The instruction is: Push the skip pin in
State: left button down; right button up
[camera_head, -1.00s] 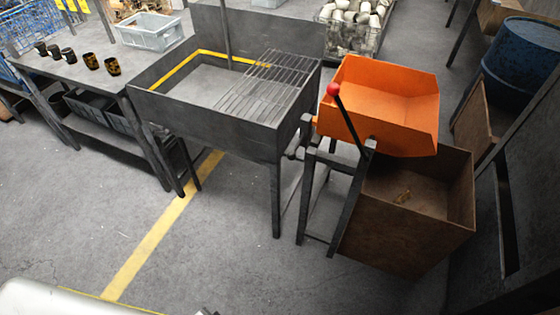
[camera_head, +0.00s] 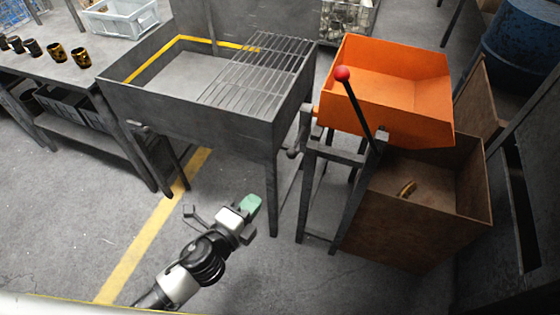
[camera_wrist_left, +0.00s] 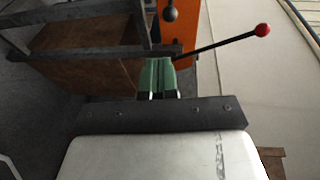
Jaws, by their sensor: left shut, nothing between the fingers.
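The orange skip (camera_head: 390,90) sits on a dark steel stand (camera_head: 335,155), with a red-knobbed lever (camera_head: 343,74) in front. A small grey round knob (camera_head: 292,153), which looks like the skip pin, sticks out at the stand's left side. It also seems to show as a dark ball in the left wrist view (camera_wrist_left: 170,13). How far in the pin sits cannot be told. My left gripper (camera_head: 251,204), with green fingertips, is shut and empty, in front of and below the knob, apart from it. In the left wrist view the shut fingertips (camera_wrist_left: 157,75) point towards the stand and skip.
A grey tray table (camera_head: 190,125) with a wire grate (camera_head: 262,75) stands left of the skip; its legs are close to my left gripper. A brown bin (camera_head: 420,225) is under the skip. A workbench (camera_head: 75,80) with cups is at left. The front floor is clear.

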dwell(0.3)
pick_arm(q)
jog(key=r+p+x, duration=0.1)
jog(key=p+x, duration=0.1)
jog(key=x, duration=1.1)
jog(key=shift+w+d, duration=0.3)
jog(key=shift+w, duration=0.05)
jog(key=shift+w, duration=0.1)
